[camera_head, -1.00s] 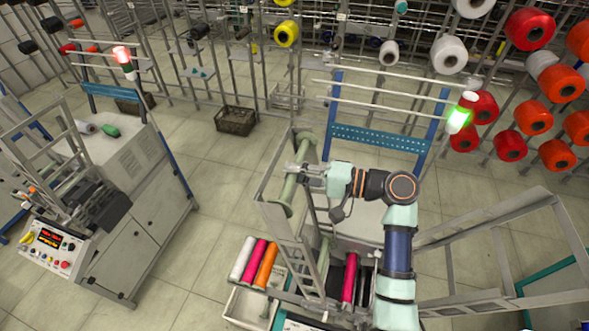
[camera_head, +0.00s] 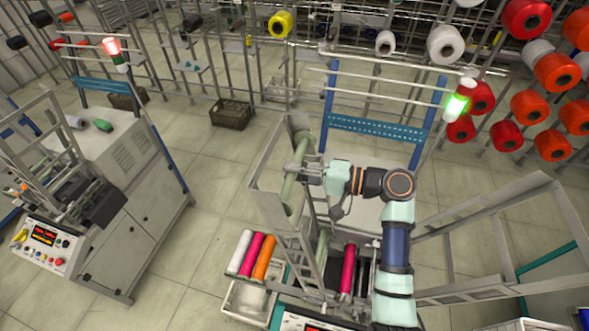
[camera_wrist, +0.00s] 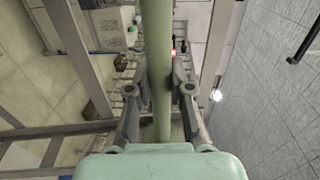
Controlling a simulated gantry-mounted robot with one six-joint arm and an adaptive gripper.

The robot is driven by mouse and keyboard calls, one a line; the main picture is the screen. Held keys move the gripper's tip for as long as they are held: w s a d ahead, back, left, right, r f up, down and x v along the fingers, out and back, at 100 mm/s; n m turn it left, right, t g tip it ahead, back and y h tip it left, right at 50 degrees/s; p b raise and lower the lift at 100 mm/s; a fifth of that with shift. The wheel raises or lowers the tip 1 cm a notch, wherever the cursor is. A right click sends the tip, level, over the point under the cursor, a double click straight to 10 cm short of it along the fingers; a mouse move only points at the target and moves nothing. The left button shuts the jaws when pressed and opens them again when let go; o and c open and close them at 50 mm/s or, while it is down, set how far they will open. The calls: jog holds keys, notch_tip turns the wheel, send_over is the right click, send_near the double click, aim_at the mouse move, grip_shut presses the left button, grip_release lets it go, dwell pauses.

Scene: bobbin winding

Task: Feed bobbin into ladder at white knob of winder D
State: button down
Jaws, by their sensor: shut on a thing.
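My gripper (camera_head: 297,172) is shut on a pale green bobbin (camera_head: 292,188), a long thin tube, at the top of the winder's grey ladder (camera_head: 263,152). The bobbin lies lengthwise between the ladder's side rails; whether it rests on them I cannot tell. In the wrist view my gripper (camera_wrist: 162,80) has a finger on each side of the bobbin (camera_wrist: 158,45), which runs up the middle of the picture. Another pale green tube (camera_head: 322,248) shows lower in the winder. I cannot make out the white knob or the letter D.
A tray (camera_head: 240,297) beside the winder holds white, magenta (camera_head: 250,254) and orange bobbins. A blue-post rack (camera_head: 375,126) with a lit green lamp (camera_head: 456,106) stands behind. Another winder (camera_head: 120,180) is at left, with open floor between. Grey framing (camera_head: 490,235) is at right.

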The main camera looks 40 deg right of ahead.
jog(key=shift+s+d+f+b, duration=0.15)
jog(key=shift+f+b, duration=0.3)
jog(key=shift+f, duration=0.35)
jog(key=shift+s+f+b, duration=0.15)
jog(key=shift+f+b, duration=0.35)
jog(key=shift+f, duration=0.35)
jog(key=shift+s+d+f+b, duration=0.15)
jog(key=shift+f+b, duration=0.3)
jog(key=shift+f, duration=0.35)
jog(key=f+b, duration=0.1)
jog(key=f, duration=0.1)
jog(key=f+b, duration=0.1)
jog(key=f, duration=0.1)
jog(key=shift+s+d+b, duration=0.15)
jog(key=shift+s+b, duration=0.15)
jog(key=shift+s, duration=0.1)
jog(key=c, duration=1)
grip_release()
jog(key=o, duration=0.3)
jog(key=shift+o, duration=0.2)
